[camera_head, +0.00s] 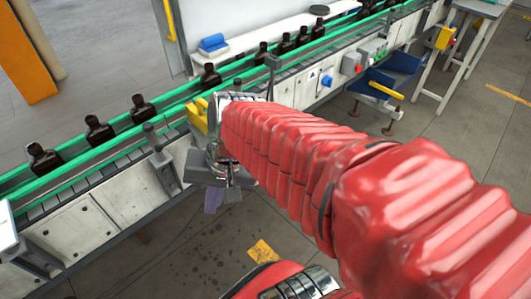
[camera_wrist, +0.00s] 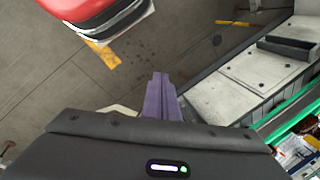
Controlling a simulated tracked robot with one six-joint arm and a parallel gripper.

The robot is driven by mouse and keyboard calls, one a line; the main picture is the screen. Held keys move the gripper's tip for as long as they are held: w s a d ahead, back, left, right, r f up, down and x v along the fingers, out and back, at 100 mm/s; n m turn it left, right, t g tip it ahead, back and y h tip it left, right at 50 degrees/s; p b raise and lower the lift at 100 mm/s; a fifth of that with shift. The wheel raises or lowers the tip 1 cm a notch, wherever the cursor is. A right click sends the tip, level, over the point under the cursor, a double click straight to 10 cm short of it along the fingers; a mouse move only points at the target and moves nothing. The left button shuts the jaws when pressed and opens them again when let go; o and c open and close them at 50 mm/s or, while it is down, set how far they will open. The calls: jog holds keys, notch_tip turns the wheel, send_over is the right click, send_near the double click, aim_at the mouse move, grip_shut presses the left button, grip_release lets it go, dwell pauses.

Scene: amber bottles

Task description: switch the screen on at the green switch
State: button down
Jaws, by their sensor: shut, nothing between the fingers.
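A small box with a greenish front (camera_head: 374,49) sits on the conveyor's side at the upper right of the head view; it may carry the green switch, but it is too small to tell. Next to it are a box with a red part (camera_head: 351,63) and a blue round part (camera_head: 327,81). I cannot make out the screen for certain. My gripper (camera_head: 216,199) is in front of the conveyor, left of and apart from these controls. Its purple fingers point down and are shut and empty in the wrist view (camera_wrist: 159,98).
The conveyor (camera_head: 90,225) with green rails carries several amber bottles (camera_head: 100,130) across the scene. A blue bin (camera_head: 385,85) stands below the controls. A yellow box (camera_head: 444,38) is on a stand at the upper right.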

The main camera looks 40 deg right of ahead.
jog(key=w+d+f+m+t+y, duration=0.3)
jog(key=d+f+m+y, duration=0.15)
jog(key=m, duration=0.75)
jog(key=w+d+f+m+t+y, duration=0.25)
jog(key=d+f+m, duration=0.2)
jog(key=m, duration=0.75)
jog(key=s+d+f+m+t+h, duration=0.2)
jog(key=d+f+m+t+h, duration=0.2)
jog(key=d+m, duration=0.7)
jog(key=s+d+f+m+t+h, duration=0.1)
jog(key=d+f+m+t+h, duration=0.3)
jog(key=d+m, duration=0.6)
jog(key=shift+s+d+f+m+t+h, duration=0.35)
jog(key=shift+s+d+f+m+h, duration=0.05)
jog(key=shift+d+f, duration=0.3)
jog(key=shift+w, duration=0.1)
jog(key=w+f, duration=0.1)
jog(key=w, duration=1.2)
jog(key=shift+w+a+f, duration=0.25)
jog(key=shift+w+f, duration=0.05)
jog(key=shift+w, duration=0.1)
